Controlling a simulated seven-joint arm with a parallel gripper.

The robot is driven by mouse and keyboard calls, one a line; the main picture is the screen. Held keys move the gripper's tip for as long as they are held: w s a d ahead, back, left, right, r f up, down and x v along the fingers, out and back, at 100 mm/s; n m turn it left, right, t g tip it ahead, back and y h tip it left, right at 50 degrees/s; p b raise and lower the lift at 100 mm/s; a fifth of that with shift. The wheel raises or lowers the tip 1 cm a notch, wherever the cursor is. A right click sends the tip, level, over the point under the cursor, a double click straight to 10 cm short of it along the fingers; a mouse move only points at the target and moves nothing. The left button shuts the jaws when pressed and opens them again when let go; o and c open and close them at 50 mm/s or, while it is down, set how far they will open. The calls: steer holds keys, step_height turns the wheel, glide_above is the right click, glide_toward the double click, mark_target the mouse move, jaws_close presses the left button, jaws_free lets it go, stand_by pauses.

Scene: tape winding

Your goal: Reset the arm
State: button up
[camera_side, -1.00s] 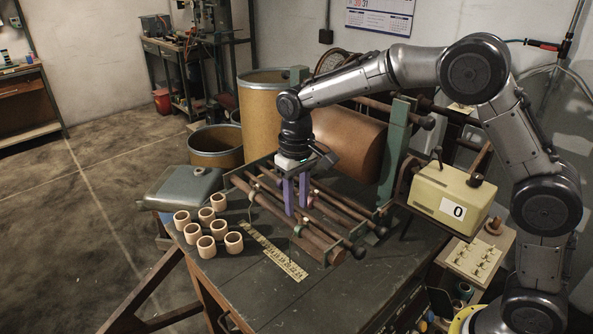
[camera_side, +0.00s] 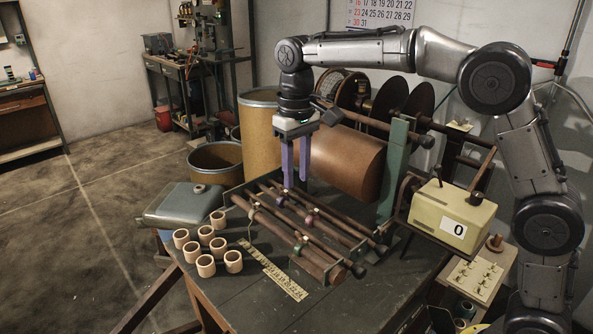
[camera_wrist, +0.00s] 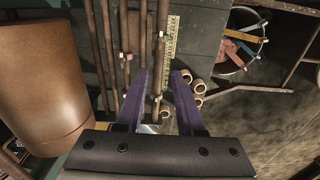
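My gripper (camera_side: 296,184) hangs above the winding rods (camera_side: 300,222), its two purple fingers pointing down. In the wrist view the fingers of my gripper (camera_wrist: 167,76) stand apart, with nothing held between them. Beneath them in that view are the long rods (camera_wrist: 133,45) and a yellow ruler strip (camera_wrist: 170,40). In the side view a machine box (camera_side: 452,216) with a "0" on its front stands right of the rods.
Several pale rings (camera_side: 205,265) stand at the table's left beside a grey tank (camera_side: 183,204). A large brown roll (camera_side: 345,165) lies behind the rods. A ruler strip (camera_side: 275,271) lies on the table (camera_side: 345,301), whose front is clear.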

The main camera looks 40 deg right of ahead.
steer(key=s+d+r+t, duration=0.2)
steer(key=s+d+r, duration=0.1)
steer(key=s+r, duration=0.3)
steer(key=s+d+r+t, duration=0.1)
steer(key=s+d+r, duration=0.2)
steer(key=s, duration=0.5)
steer(key=s+d+f+t, duration=0.1)
steer(key=s+f+t, duration=0.1)
steer(key=s+f, duration=0.9)
steer(key=s, duration=0.3)
steer(key=shift+s+d+f+t, duration=0.3)
steer(key=shift+s+d+f, duration=0.05)
steer(key=shift+s+d, duration=0.05)
